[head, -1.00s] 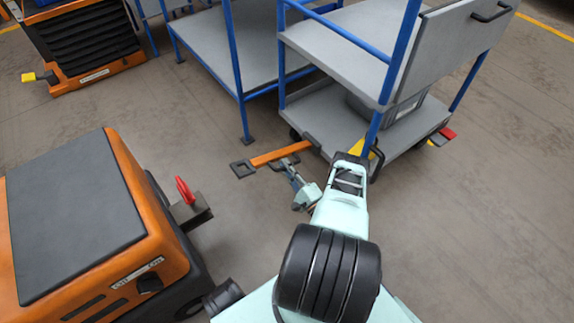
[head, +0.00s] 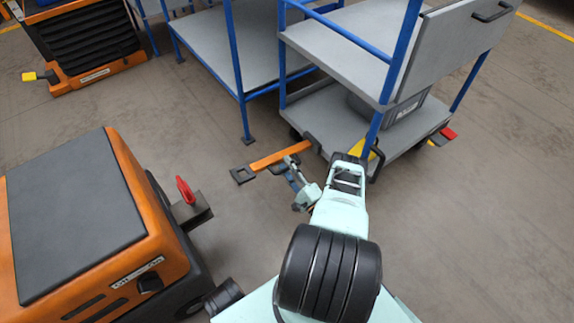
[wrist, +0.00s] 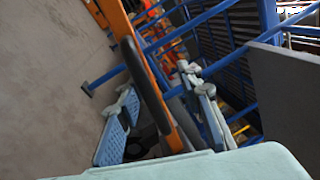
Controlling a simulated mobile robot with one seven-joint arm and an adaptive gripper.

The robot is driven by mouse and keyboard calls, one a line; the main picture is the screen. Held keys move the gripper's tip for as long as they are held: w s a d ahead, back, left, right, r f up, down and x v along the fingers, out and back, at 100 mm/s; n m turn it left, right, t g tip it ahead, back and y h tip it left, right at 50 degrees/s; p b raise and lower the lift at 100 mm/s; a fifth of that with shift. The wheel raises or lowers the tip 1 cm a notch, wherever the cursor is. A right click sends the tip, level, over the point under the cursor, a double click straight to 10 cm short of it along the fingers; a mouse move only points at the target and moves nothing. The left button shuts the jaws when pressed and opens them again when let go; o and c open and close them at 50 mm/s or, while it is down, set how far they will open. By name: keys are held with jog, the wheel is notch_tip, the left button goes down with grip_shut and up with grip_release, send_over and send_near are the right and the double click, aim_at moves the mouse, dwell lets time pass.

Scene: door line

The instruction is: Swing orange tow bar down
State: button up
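The orange tow bar (head: 280,158) reaches out from the low front of the grey cart, with a dark square eye at its free end, low over the floor. A dark grab loop stands by its cart end. My gripper (head: 291,172) is at the near side of the bar, around its middle. In the wrist view the bar (wrist: 150,88) runs between the two spread fingers of my gripper (wrist: 160,118), with gaps visible on both sides. The head view hides the fingertips partly behind the bar and wrist.
The cart (head: 400,150) with blue posts carries a grey bin (head: 395,110) on its lower deck. An orange tug (head: 95,235) with a red-handled hitch (head: 186,192) stands at the left. Another blue-framed cart (head: 200,45) is behind. Floor between tug and bar is clear.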

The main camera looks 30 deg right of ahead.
notch_tip(320, 180, up, 10)
dwell(0.6)
jog(key=shift+r, duration=0.1)
